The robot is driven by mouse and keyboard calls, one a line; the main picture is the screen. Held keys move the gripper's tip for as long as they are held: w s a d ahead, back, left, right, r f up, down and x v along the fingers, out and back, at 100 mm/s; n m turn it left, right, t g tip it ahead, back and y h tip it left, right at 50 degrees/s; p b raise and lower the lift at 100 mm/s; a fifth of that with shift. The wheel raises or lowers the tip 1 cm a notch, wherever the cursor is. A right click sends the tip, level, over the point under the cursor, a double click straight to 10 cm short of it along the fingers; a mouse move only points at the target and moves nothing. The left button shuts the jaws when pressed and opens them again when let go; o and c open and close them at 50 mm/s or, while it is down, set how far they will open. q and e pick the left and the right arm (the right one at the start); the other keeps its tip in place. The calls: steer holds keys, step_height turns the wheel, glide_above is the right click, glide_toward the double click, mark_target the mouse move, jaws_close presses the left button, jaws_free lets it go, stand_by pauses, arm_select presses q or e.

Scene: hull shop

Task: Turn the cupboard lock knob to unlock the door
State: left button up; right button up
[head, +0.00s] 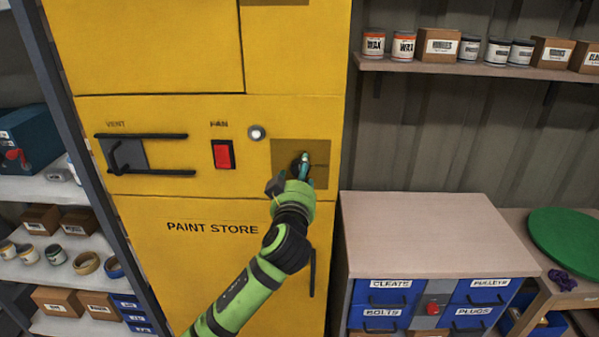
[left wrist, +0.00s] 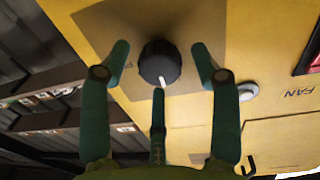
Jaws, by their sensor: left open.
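The yellow paint store cupboard (head: 190,270) fills the left and middle of the head view. Its black lock knob (left wrist: 160,63) has a white pointer mark and sits on a darker square plate (head: 284,150). My left gripper (head: 301,165) is at this plate and hides most of the knob in the head view. In the left wrist view the left gripper (left wrist: 160,75) is open, with one green finger on each side of the knob and a third below it. Gaps show between the side fingers and the knob. My right gripper is not in view.
Left of the plate are a red FAN switch (head: 223,154), a round light (head: 256,132) and a VENT slider (head: 128,156) between black rails. A black door handle (head: 312,272) is below. A drawer cabinet (head: 425,235) stands to the right, under a shelf (head: 470,68) of cans and boxes.

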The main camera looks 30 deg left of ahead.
arm_select(q)
steer(key=c, duration=1.2)
steer(key=shift+o, duration=0.2)
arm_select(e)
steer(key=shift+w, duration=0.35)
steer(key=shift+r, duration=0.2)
arm_select(q)
steer(key=shift+m+g+p, duration=0.5)
steer(key=shift+m+p, duration=5.2)
steer(key=shift+m, duration=2.9)
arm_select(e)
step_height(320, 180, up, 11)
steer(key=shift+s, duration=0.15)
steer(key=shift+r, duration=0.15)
arm_select(q)
steer(key=o, duration=1.2)
steer(key=shift+a+r, duration=0.1)
steer(key=shift+c, duration=0.2)
